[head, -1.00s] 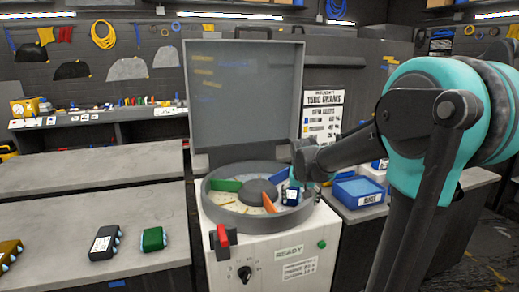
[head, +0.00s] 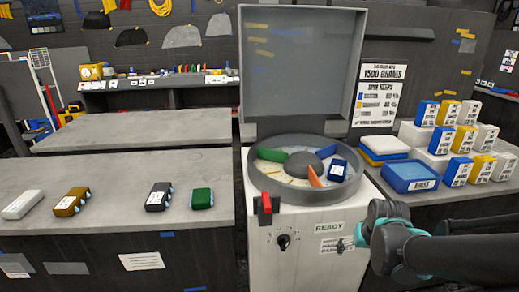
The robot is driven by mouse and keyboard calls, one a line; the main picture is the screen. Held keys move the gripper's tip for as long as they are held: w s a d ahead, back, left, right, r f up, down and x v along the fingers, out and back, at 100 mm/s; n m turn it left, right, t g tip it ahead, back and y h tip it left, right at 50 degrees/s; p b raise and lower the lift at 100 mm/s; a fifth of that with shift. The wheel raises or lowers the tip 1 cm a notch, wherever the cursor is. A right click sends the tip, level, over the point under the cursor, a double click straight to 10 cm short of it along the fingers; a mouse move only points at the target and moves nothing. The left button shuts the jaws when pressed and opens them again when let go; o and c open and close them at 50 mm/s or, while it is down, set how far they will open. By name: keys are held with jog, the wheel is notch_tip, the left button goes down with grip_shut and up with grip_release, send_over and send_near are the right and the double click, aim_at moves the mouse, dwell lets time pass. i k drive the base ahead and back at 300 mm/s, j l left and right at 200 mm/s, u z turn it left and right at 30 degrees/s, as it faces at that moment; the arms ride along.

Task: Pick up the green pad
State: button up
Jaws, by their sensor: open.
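The green pad (head: 202,198) lies on the grey bench (head: 100,225) at the left, near its right end. It is dark green with light blue bumps along its right side. My gripper (head: 344,243) is at the lower right, in front of the white machine's front face. It is open and empty, well to the right of the green pad and apart from it. Its fingers are small and partly lost against the machine's labels.
A dark pad (head: 158,196), a brown pad (head: 71,202) and a white pad (head: 22,204) lie left of the green one. The open-lidded machine (head: 300,215) stands between bench and gripper, with a dark blue block (head: 338,170) in its drum. A blue bin (head: 411,176) is at right.

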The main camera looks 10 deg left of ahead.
aim_at(201, 199)
jog(key=j+u, duration=0.1)
jog(key=u, duration=0.6)
jog(key=l+u, duration=0.1)
jog(key=u, duration=0.5)
